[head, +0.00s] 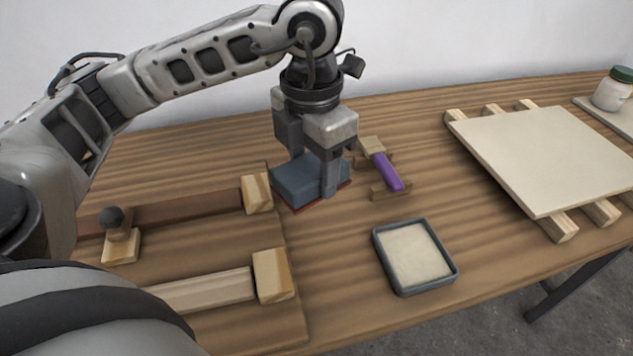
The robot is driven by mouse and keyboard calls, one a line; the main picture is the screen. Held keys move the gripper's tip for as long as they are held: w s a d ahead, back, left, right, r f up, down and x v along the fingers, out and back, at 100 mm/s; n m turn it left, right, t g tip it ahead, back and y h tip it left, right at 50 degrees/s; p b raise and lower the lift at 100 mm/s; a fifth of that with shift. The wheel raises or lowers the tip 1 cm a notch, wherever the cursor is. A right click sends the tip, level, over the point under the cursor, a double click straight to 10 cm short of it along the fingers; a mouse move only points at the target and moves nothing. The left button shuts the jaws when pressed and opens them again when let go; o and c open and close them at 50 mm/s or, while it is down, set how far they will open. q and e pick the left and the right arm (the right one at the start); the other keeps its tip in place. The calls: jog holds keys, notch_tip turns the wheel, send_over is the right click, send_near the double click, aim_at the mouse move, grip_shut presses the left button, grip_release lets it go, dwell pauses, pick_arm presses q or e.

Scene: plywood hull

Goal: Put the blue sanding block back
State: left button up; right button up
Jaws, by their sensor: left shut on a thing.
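The blue sanding block (293,183) is at the middle of the bench, with a thin red edge along its underside. My left gripper (322,172) comes down from above and is shut on it. The near finger shows against the block's right side; the other finger is mostly hidden. I cannot tell whether the block touches the bench or is just above it. A square tray with a blue-grey rim (449,275) and a pale inside lies to the right and nearer. My right gripper is not in view.
A purple-handled tool (387,172) lies on wooden rests just right of the block. Wooden strips with end blocks (272,275) lie at the left. A pale panel (550,155) rests on battens at the right, near a green-lidded jar (612,92).

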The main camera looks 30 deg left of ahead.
aim_at(317, 185)
pick_arm(q)
jog(key=shift+w+f, duration=0.4)
jog(key=shift+w+a+f, duration=0.1)
jog(key=shift+w+f, duration=0.05)
jog(key=shift+f, duration=0.95)
jog(key=shift+w+f, duration=0.15)
jog(key=shift+f, duration=0.9)
jog(key=o, duration=1)
jog(key=shift+c, duration=0.2)
notch_tip(317, 185, up, 13)
jog(key=shift+f+p, duration=0.2)
jog(key=shift+p, duration=0.4)
